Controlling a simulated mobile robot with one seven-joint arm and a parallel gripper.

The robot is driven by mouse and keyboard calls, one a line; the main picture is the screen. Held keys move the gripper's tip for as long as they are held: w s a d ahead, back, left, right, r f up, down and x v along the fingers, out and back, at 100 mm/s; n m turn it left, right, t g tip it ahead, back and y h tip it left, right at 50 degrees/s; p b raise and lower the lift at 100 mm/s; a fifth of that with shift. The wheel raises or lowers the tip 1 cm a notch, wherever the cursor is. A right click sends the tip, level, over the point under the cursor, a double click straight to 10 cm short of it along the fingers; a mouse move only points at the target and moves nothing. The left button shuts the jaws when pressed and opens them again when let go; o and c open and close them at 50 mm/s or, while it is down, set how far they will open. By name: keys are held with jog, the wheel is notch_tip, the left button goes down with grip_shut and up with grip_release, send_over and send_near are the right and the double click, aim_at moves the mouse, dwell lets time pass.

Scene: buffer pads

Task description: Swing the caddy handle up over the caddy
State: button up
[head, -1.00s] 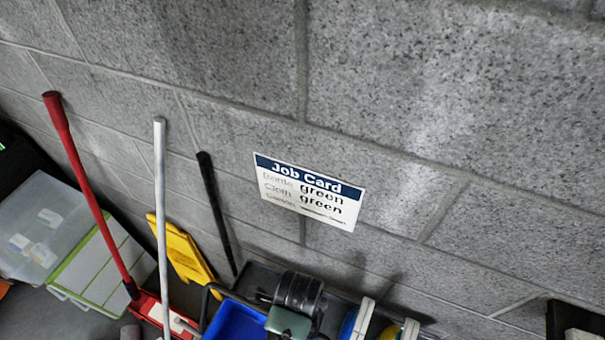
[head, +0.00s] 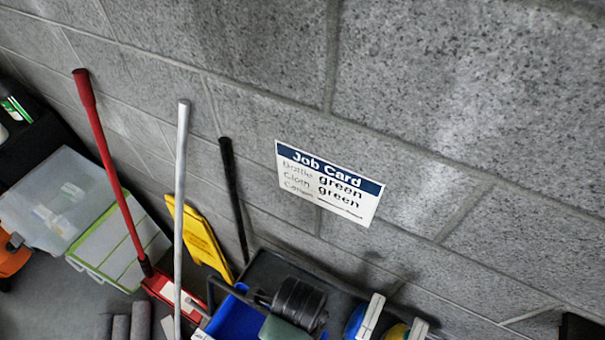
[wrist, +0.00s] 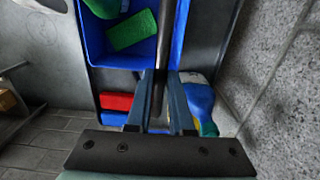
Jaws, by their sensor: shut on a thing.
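The blue caddy (head: 236,318) sits on a dark cart at the bottom of the head view, partly hidden by my arm. In the wrist view its blue wall (wrist: 125,60) is at the upper left, with a green block and another green thing inside. A dark grey bar, seemingly the caddy handle (wrist: 158,92), runs between the fingers of my gripper (wrist: 160,82). My gripper is shut on this bar, beside the caddy wall. The handle's full angle is hard to tell. In the head view my fingers are hidden.
A Job Card (head: 329,183) is on the block wall. A red pole (head: 108,160), a white pole (head: 181,200) and a black pole (head: 233,195) stand left of the arm. Blue-and-white bottles (wrist: 199,98) stand close right of the fingers. A red block (wrist: 116,101) lies left.

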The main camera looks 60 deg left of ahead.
jog(key=shift+s+d, duration=0.1)
jog(key=shift+s+d+r, duration=0.2)
jog(key=shift+s+d, duration=0.2)
jog(key=shift+s, duration=0.25)
jog(key=shift+s+d+r, duration=0.2)
jog(key=shift+s+d, duration=0.15)
jog(key=shift+s, duration=0.25)
jog(key=shift+s+d, duration=0.45)
jog(key=shift+s, duration=0.25)
jog(key=shift+s+d, duration=0.45)
jog(key=shift+s, duration=0.25)
jog(key=o, duration=0.7)
jog(key=shift+s, duration=0.1)
jog(key=shift+r, duration=0.15)
notch_tip(320, 180, up, 7)
